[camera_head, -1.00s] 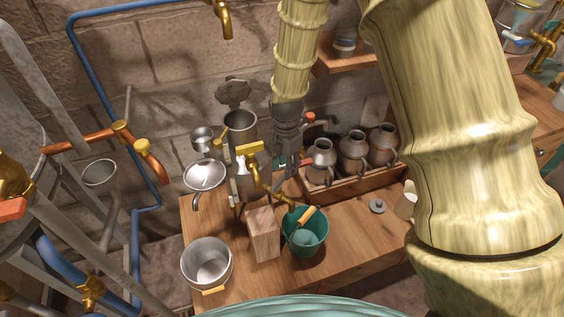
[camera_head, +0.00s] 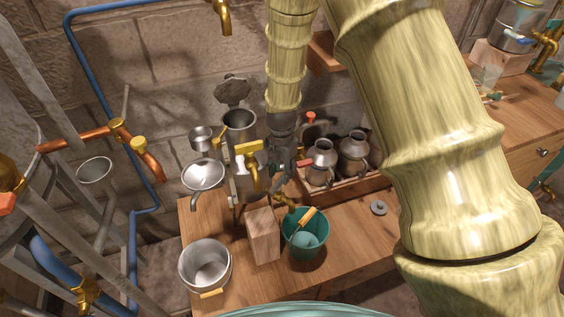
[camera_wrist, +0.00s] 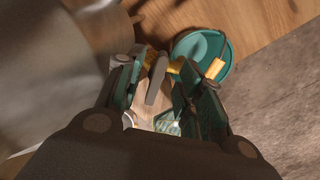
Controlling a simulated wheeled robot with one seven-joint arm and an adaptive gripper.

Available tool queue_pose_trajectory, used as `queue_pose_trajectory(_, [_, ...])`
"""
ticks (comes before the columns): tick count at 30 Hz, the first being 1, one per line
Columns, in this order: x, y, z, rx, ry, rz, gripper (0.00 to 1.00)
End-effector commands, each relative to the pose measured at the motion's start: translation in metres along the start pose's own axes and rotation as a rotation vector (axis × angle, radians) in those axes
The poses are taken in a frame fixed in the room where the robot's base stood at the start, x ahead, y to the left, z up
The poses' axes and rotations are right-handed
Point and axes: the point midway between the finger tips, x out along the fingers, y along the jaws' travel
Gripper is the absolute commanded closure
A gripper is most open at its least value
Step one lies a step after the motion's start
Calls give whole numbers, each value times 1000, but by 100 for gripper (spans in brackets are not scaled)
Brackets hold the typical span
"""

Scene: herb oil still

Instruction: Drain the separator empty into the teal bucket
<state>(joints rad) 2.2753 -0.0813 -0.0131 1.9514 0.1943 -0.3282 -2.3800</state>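The separator (camera_head: 239,124) is a tall grey metal cylinder with an open top near the back of the wooden bench. A brass tap with a yellow handle (camera_head: 249,147) is on its front, and more brass shows lower down, partly hidden by my arm. The teal bucket (camera_head: 306,253) stands on the bench in front, with a wooden-handled tool (camera_head: 306,217) in it; it also shows in the wrist view (camera_wrist: 229,66). My gripper (camera_head: 285,172) is beside the separator's right side. In the wrist view its fingers (camera_wrist: 163,92) are apart, with a grey lever-like part and brass between them.
A wooden block (camera_head: 263,236) stands directly left of the bucket. A metal pot (camera_head: 206,266) is at the front left. Metal jugs (camera_head: 354,153) stand in a wooden crate behind right. A small grey disc (camera_head: 379,208) lies on clear bench at the right.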

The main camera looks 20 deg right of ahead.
Motion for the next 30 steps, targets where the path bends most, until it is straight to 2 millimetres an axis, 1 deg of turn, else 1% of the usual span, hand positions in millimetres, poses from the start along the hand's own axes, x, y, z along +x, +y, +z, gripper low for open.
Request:
queue_pose_trajectory(1, [7, 0, 0, 1, 1, -1, 63])
queue_pose_trajectory(3, [14, -1, 0, 0, 1, -2, 63])
queue_pose_trajectory(7, [22, 0, 0, 2, 0, 0, 63])
queue_pose_trajectory(12, [27, 0, 0, 0, 0, 0, 63])
queue_pose_trajectory(19, [27, 0, 0, 1, 0, 0, 63])
queue_pose_trajectory(25, [27, 0, 0, 1, 0, 0, 99])
queue_pose_trajectory(30, [27, 0, 0, 1, 0, 0, 100])
